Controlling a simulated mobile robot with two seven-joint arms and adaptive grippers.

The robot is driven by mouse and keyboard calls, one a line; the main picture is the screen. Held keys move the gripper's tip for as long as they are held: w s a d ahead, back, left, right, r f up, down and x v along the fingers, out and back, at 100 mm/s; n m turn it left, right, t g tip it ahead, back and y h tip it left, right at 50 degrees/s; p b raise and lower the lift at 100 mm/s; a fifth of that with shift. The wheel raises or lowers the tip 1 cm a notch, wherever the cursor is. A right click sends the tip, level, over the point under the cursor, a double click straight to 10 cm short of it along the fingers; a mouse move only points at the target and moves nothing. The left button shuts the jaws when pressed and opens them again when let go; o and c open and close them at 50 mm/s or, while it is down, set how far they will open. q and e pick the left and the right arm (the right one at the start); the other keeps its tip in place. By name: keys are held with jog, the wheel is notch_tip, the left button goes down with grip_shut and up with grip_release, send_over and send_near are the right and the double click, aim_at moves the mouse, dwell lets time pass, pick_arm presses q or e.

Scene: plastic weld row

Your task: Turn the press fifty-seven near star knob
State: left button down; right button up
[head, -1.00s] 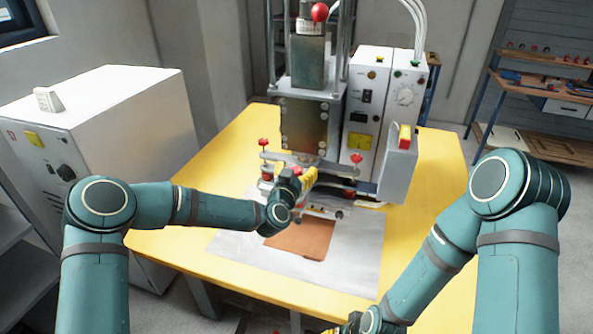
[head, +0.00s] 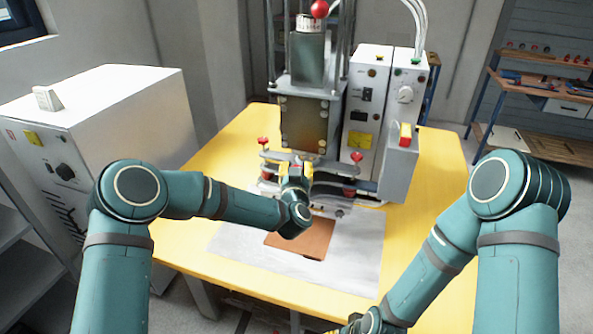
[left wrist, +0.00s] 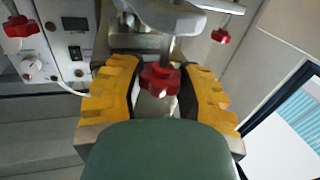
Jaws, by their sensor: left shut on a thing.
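The press (head: 310,125) stands on the yellow table, with red star knobs on its lower clamp plate. The near star knob (left wrist: 160,80) is red and sits between the yellow fingers of my left gripper (left wrist: 157,88) in the left wrist view. My left gripper (head: 296,172) is shut on this knob at the front of the press; in the head view the gripper largely hides it. Other red knobs show at the left (head: 263,141) and right (head: 356,157) of the plate. My right gripper (head: 336,331) barely shows at the bottom edge, its fingers mostly cut off.
A brown sheet (head: 313,243) lies on a grey mat (head: 350,262) in front of the press. A control box (head: 368,120) with a dial stands right of the press. A white cabinet (head: 130,110) is at the left. The table's front (head: 225,272) is clear.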

pick_arm(q)
jog(key=n+y, duration=0.2)
jog(key=y, duration=0.2)
jog(key=shift+d+n+b, duration=0.15)
jog(key=shift+n+b, duration=0.2)
jog(key=shift+n, duration=0.05)
jog(key=n+g+y, duration=0.1)
jog(key=y, duration=0.1)
jog(key=n+g+y, duration=0.1)
jog(key=n+y, duration=0.1)
jog(key=y, duration=0.1)
jog(key=shift+n+y, duration=0.3)
jog(key=n+g+y, duration=0.3)
jog(key=y, duration=0.1)
jog(key=shift+g, duration=0.4)
jog(key=shift+n+g+y+b, duration=0.5)
jog(key=shift+n+g+y, duration=0.9)
jog(key=shift+n+g, duration=0.25)
jog(key=shift+g, duration=0.55)
jog(key=c, duration=0.6)
grip_release()
jog(key=shift+o, duration=0.2)
